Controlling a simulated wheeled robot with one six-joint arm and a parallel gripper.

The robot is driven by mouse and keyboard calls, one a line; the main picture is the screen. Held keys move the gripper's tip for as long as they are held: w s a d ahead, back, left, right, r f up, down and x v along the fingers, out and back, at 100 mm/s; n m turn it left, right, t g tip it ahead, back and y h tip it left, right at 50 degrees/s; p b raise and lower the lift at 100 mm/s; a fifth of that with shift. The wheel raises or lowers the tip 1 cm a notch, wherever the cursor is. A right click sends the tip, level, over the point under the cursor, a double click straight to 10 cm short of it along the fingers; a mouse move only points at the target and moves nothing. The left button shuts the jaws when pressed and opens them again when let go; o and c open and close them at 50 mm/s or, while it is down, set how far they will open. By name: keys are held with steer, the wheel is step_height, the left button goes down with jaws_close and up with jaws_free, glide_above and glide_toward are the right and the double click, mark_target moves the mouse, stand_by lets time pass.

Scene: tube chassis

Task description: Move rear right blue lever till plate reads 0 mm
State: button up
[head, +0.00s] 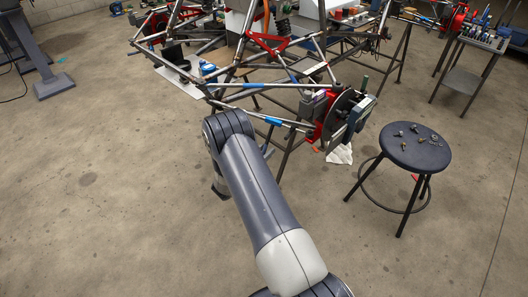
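The tube chassis (290,66) stands on supports at the upper middle of the head view. At its near right corner are a red upright (331,117), a dark brake disc (345,112) and a grey-green plate-like device (358,117). No reading on that device is legible from here. Blue sections show on the tubes, one on the lower arm (272,121) and one on an upper tube (253,86); I cannot tell which is the rear right blue lever. My arm reaches up toward this corner. A dark part of my gripper (220,187) shows left of the arm; its fingers are mostly hidden.
A round dark stool (415,146) with small metal parts stands right of the chassis corner. A white cloth (340,154) lies on the floor below the hub. A tool cart (480,42) stands at upper right. The floor at left and front is clear.

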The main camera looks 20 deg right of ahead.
jaws_close()
stand_by(0.4)
steer(key=shift+r, duration=0.15)
step_height(320, 180, up, 7)
steer(key=s+a+n+g+y+p, duration=0.2)
steer(key=y+p, duration=0.5)
steer(key=p, duration=0.6)
steer(key=shift+s+a+r+g+y+p, duration=0.2)
steer(key=shift+s+a+g+y+p, duration=0.2)
steer(key=shift+g, duration=0.5)
steer(key=shift+s, duration=0.1)
